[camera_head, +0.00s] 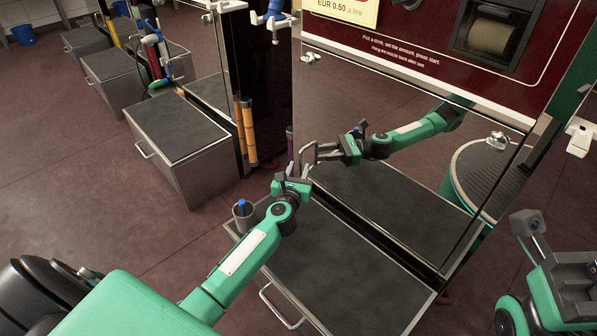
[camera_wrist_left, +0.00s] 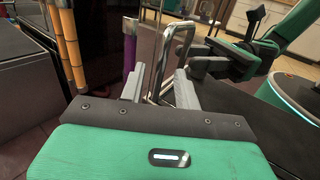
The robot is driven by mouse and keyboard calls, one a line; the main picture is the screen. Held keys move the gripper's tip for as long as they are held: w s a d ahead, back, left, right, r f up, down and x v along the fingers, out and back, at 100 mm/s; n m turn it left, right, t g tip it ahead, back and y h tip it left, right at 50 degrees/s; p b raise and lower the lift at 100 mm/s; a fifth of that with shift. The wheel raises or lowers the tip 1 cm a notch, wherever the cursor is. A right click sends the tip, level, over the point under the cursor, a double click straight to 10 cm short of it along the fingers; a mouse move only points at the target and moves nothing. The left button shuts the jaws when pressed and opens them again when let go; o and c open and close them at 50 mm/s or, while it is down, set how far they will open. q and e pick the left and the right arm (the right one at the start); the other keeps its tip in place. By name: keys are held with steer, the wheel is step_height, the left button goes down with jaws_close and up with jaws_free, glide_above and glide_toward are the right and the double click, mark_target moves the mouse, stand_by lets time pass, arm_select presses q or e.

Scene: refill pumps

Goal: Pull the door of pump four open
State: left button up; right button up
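The pump in front has a mirror-like metal door (camera_head: 400,185) that looks closed. Its bent metal bar handle (camera_head: 306,155) is at the door's left edge. No pump number is readable. My left gripper (camera_head: 292,180) is at the handle. In the left wrist view, the handle (camera_wrist_left: 177,50) stands upright between the two spread fingers (camera_wrist_left: 158,92), which do not look clamped on it. The door reflects my left arm. My right gripper (camera_head: 530,225) is at the lower right; its fingers cannot be made out.
A dark-topped step box (camera_head: 340,270) with a front handle stands below the door. A grey cup (camera_head: 244,212) with a blue item is at its left corner. Orange tubes (camera_head: 246,130) stand left of the door. More step boxes (camera_head: 178,130) line the left; floor between is clear.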

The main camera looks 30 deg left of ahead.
arm_select(q)
steer(key=shift+w, duration=0.2)
jaws_close()
steer(key=shift+s, duration=0.1)
